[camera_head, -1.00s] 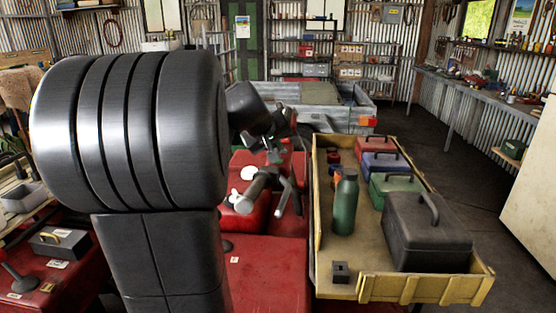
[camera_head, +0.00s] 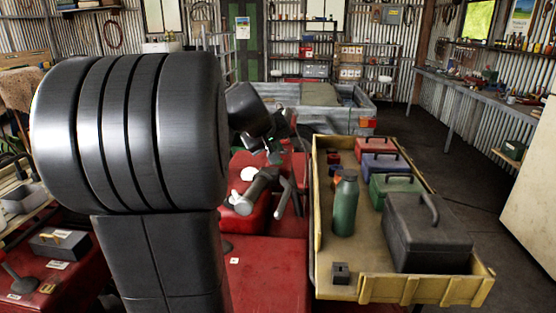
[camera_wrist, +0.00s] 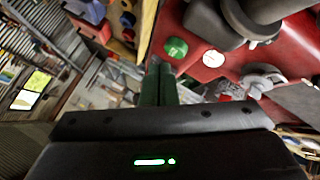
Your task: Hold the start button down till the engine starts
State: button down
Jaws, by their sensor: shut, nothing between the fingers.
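A round green button (camera_wrist: 176,47) sits on the red quad body (camera_wrist: 199,22) in the wrist view, beside a round white dial-like disc (camera_wrist: 213,58). My gripper (camera_wrist: 160,66) has its green fingers together with nothing between them. The fingertips appear just below and left of the button in that view; I cannot tell whether they touch it. In the head view my gripper (camera_head: 273,153) is over the red quad (camera_head: 265,262), close to the handlebar, and the button cannot be made out there.
A dark handlebar grip (camera_head: 257,189) stands close to my gripper. To the right, a yellow tray (camera_head: 385,288) holds a green bottle (camera_head: 345,205), a black toolbox (camera_head: 428,235) and smaller boxes. A grey trailer (camera_head: 300,95) is behind. Floor is clear at right.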

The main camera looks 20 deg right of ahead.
dwell(0.6)
jog(key=shift+f+b, duration=0.4)
jog(key=shift+b, duration=0.05)
jog(key=shift+f+b, duration=0.45)
jog(key=shift+f, duration=0.05)
dwell(1.3)
jog(key=shift+r, duration=0.1)
dwell(1.0)
jog(key=shift+r+p, duration=0.75)
jog(key=shift+r, duration=0.1)
notch_tip(320, 180, up, 5)
jog(key=p, duration=0.4)
jog(key=shift+s, duration=0.1)
